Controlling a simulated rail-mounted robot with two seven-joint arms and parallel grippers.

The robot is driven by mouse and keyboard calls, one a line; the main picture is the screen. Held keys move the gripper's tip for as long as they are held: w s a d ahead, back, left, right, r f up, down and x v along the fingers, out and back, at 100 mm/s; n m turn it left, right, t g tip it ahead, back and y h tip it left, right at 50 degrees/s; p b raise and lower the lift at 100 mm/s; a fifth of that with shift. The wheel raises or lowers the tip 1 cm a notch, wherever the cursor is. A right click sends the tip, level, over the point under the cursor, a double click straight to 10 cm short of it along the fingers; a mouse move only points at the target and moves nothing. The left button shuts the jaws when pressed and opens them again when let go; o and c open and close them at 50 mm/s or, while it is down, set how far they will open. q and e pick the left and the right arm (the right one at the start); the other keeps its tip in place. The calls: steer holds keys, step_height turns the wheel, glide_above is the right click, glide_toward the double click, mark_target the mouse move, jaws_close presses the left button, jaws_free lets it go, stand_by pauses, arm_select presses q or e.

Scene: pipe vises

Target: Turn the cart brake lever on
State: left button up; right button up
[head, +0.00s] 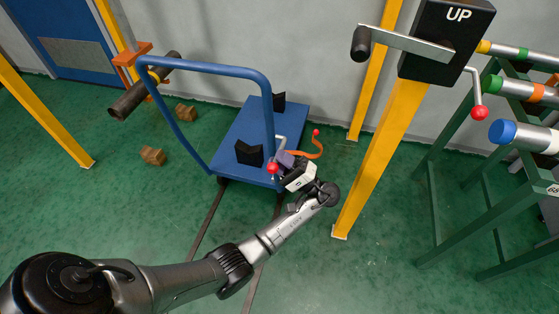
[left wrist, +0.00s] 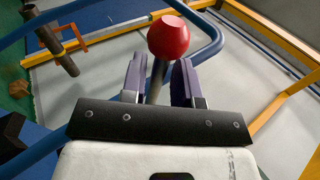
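The blue cart (head: 244,135) stands on the floor with its tall blue push handle (head: 205,67) on the near side. A lever with a red ball knob (head: 272,167) and a grey rod is at the cart's near right corner. My left gripper (head: 284,160) is at this lever. In the left wrist view, the red knob (left wrist: 168,37) shows just beyond the purple fingers, with the rod (left wrist: 157,80) between them. Gaps show on both sides, so the gripper looks open. Whether a finger touches the rod is unclear. My right gripper is not in view.
A yellow post (head: 380,160) with a black UP box (head: 446,40) and crank stands right of my left arm. A green rack (head: 430,205) holds pipes at the far right. An orange curved piece (head: 312,148) with a red tip lies beside the cart.

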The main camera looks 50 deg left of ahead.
arm_select(q)
steer(key=o, duration=0.3)
steer(key=shift+f, duration=0.1)
steer(key=shift+o, duration=0.2)
steer(key=shift+s, duration=0.1)
steer(key=b+v, duration=0.6)
steer(key=v, duration=0.7)
steer(key=shift+d+f, duration=0.25)
steer(key=shift+f, duration=0.05)
